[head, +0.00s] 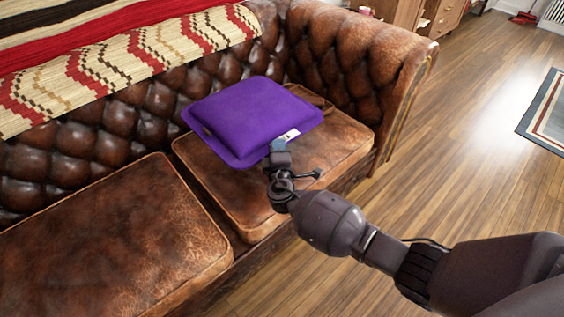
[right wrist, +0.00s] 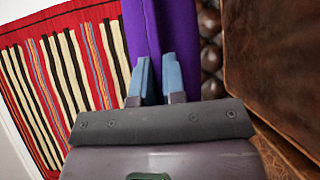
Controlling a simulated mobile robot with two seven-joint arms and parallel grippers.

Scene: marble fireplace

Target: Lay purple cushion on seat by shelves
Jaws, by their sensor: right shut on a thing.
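The purple cushion (head: 250,115) is over the right seat (head: 330,150) of a brown tufted leather sofa, close to the backrest. I cannot tell whether it rests fully on the seat or is held a little above it. My right gripper (head: 280,146) is shut on the cushion's front edge, near a small white tag. In the right wrist view the blue fingers (right wrist: 160,80) pinch the purple cloth (right wrist: 178,30). My left gripper is not in view.
The sofa's right armrest (head: 365,55) rises beside the seat. A patterned red and cream blanket (head: 130,60) covers the backrest at the left. A wooden cabinet (head: 440,15) stands behind the armrest. Wood floor (head: 460,130) is clear at the right, with a rug (head: 548,110) at the edge.

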